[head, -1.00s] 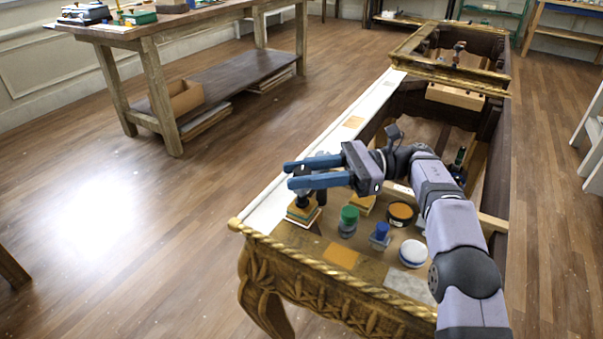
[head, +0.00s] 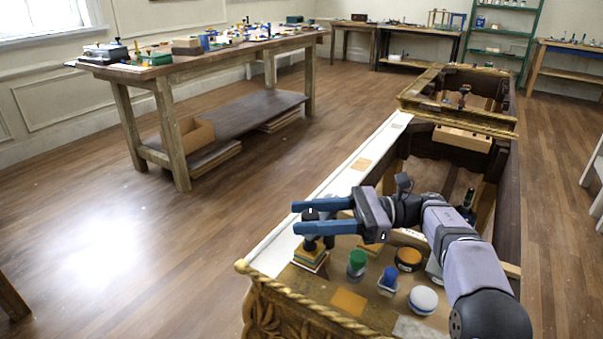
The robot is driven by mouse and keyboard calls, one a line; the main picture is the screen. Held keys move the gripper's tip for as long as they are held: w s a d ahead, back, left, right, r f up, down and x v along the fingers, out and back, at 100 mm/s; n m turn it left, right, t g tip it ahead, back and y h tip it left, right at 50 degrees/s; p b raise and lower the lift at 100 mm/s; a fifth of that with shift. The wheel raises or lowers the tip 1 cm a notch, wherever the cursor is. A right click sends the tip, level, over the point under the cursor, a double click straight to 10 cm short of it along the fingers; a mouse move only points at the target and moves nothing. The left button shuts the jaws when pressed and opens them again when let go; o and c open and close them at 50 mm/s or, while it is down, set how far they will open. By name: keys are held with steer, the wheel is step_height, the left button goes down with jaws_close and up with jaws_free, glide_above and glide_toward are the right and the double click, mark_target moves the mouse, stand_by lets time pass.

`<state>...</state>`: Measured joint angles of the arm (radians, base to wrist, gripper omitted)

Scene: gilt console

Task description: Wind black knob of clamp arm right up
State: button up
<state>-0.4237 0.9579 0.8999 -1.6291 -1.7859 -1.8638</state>
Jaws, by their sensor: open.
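My gripper (head: 298,217) has blue fingers pointing left, spread apart above the near left corner of the gilt console (head: 262,258). A dark, knob-like piece (head: 312,214) shows between the fingers, and a black part (head: 310,243) shows just below them. These look like parts of one upright clamp standing on a small stack of wooden and yellowish pads (head: 311,257). The fingers partly hide it, and I cannot tell whether they touch the knob. No separate clamp arm can be made out.
A green-capped jar (head: 357,264), a blue-topped piece (head: 388,281), an orange-topped tin (head: 408,259) and a white-topped jar (head: 423,300) stand close to the right of the pads. A dark bottle (head: 467,202) stands behind my arm. A wooden workbench (head: 225,58) is at the back left.

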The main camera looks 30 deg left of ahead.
steer(key=shift+d+r+m+t+y+p, duration=0.15)
steer(key=shift+m+t+y+p, duration=0.4)
steer(key=shift+p, duration=0.4)
steer(key=shift+a+r+m+t+y+p, duration=0.2)
steer(key=shift+m+t+p, duration=0.25)
steer(key=shift+t+p, duration=0.4)
steer(key=shift+y+p, duration=0.25)
steer(key=shift+p, duration=0.45)
steer(key=shift+m+t+p, duration=0.6)
steer(key=shift+t+p, duration=0.2)
steer(key=shift+p, duration=0.35)
steer(key=shift+f+m+t+y+p, duration=0.1)
steer(key=shift+m+t+y+p, duration=0.25)
steer(key=shift+p, duration=0.75)
